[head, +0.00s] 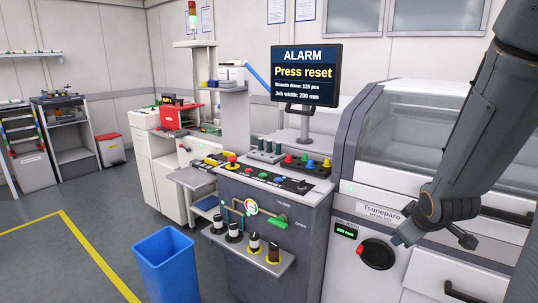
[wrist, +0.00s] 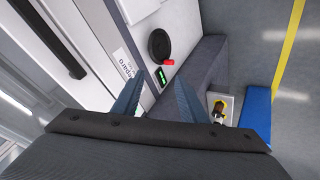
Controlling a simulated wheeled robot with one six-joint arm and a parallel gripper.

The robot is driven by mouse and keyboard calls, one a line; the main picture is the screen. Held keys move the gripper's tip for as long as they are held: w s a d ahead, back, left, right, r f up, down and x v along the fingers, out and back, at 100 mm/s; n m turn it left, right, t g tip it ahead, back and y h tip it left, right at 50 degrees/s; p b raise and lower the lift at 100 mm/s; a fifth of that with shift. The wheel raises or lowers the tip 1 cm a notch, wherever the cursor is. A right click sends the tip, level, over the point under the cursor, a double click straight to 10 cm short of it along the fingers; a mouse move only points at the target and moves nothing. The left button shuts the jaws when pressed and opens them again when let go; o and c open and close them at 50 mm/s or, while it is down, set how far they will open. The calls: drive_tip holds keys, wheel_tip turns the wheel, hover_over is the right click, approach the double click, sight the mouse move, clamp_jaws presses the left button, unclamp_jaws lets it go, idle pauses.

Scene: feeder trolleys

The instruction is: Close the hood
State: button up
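The machine labelled Tsuneparo stands at the right in the head view, with a hood (head: 395,150) that has a large clear window and a grey side frame. The hood looks lowered, but I cannot tell whether it is fully shut. A dark bar handle (head: 508,216) runs along its lower front, partly behind my arm; a dark bar also shows in the wrist view (wrist: 64,40). My gripper (head: 436,238) hangs in front of the machine, left of the handle and near the label. In the wrist view its two fingers (wrist: 158,92) are apart with nothing between them.
A black rotary switch with a red grip (head: 376,254) and a green display sit on the machine front. A control console (head: 270,215) with buttons and a shelf stands left, under an alarm screen (head: 305,74). A blue bin (head: 166,265) stands on the floor, which is clear farther left.

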drive_tip(key=s+a+f+m+g+y, duration=0.1)
drive_tip(key=s+a+m+g, duration=0.2)
drive_tip(key=s+a, duration=0.6)
drive_tip(key=s+a+f+m+g+y, duration=0.2)
drive_tip(key=s+a+g, duration=0.25)
drive_tip(key=a, duration=0.85)
drive_tip(key=w+d+f+n+t+h+b, duration=0.1)
drive_tip(key=w+d+n+t+h+b, duration=0.2)
drive_tip(key=w+d, duration=0.7)
drive_tip(key=w+d+f+n+t+b, duration=0.15)
drive_tip(key=w+d+t, duration=0.45)
drive_tip(key=d, duration=0.8)
drive_tip(key=s+d+r+n+t+h+b, duration=0.1)
drive_tip(key=d+r+n+t, duration=0.2)
drive_tip(key=d, duration=0.5)
drive_tip(key=s+d+r+n+t+h+b, duration=0.1)
drive_tip(key=s+d+r+n+t, duration=0.15)
drive_tip(key=d, duration=0.45)
drive_tip(key=d+r+n+t+h+b, duration=0.1)
drive_tip(key=d+r+n+t, duration=0.2)
drive_tip(key=d, duration=0.5)
drive_tip(key=shift+n, duration=0.6)
drive_tip(key=shift+f+p+x, duration=0.2)
drive_tip(key=shift+x, duration=0.9)
drive_tip(key=shift+f+p+x, duration=0.15)
drive_tip(key=shift+f+x, duration=0.1)
drive_tip(key=shift+x, duration=0.85)
drive_tip(key=shift+f+p+x, duration=0.2)
drive_tip(key=shift+x, duration=0.95)
drive_tip(key=shift+a, duration=0.2)
